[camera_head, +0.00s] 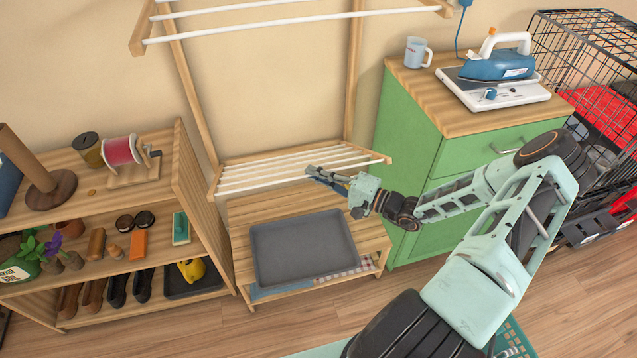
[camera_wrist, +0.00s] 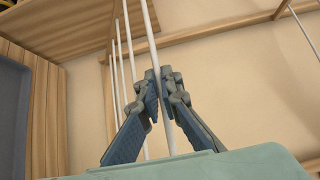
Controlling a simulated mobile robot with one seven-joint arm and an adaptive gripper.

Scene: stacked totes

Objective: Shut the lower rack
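The lower rack (camera_head: 235,182) is a wooden frame with several white rods, folded out from the wall frame, above a low wooden bench. My gripper (camera_head: 311,173) is at its front rod, a little right of the rack's middle. In the wrist view, the fingertips of my gripper (camera_wrist: 160,80) come close together with a white rod (camera_wrist: 150,35) running between them, and they look shut on it. More rods of the lower rack (camera_wrist: 117,65) show to the left there. The exact contact is partly hidden by the fingers.
An upper rack (camera_head: 260,27) sticks out above. A grey tray (camera_head: 302,250) lies on the bench (camera_head: 240,262) below. A filled shelf (camera_head: 190,165) stands left, and a green cabinet (camera_head: 410,130) with an iron (camera_head: 497,62) and a mug (camera_head: 416,52) stands right.

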